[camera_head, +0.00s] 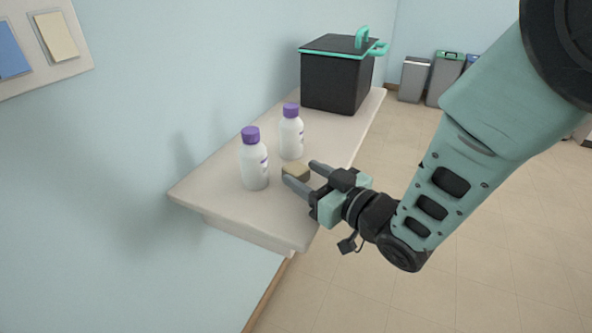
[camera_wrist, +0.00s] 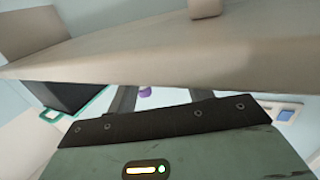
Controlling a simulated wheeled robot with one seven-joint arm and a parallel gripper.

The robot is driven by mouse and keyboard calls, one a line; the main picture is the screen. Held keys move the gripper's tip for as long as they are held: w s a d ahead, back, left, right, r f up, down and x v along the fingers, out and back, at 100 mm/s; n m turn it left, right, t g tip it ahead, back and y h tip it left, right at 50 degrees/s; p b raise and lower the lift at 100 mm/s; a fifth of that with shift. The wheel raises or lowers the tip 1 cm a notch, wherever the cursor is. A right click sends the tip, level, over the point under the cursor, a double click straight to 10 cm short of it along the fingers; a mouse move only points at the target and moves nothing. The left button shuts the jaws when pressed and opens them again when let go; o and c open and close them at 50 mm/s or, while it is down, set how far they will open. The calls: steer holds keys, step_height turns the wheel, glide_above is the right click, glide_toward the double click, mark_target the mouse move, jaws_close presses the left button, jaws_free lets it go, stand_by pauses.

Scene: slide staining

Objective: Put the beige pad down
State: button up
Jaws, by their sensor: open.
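The beige pad (camera_head: 296,171) is a small block at the fingertips of my gripper (camera_head: 299,171), over the right part of the light shelf (camera_head: 232,204). The fingers are spread apart, one to each side of it, and the gripper is open. The pad appears to rest on the shelf, close to the front edge; its underside is hidden. In the wrist view the fingers of my gripper (camera_wrist: 162,98) also show apart, below the shelf's edge (camera_wrist: 150,65) in the picture. I cannot make out the pad there.
Two white bottles with purple caps (camera_head: 254,165) (camera_head: 291,135) stand just left of and behind the pad. A black pot (camera_head: 335,78) with teal handles stands at the shelf's far end. A wall board (camera_head: 60,72) hangs at upper left. Bins (camera_head: 446,78) stand on the floor beyond.

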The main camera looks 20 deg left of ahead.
mark_target(297, 167)
steer(key=shift+x, duration=1.85)
steer(key=shift+r, duration=0.15)
steer(key=c, duration=0.8)
steer(key=shift+d+r, duration=0.15)
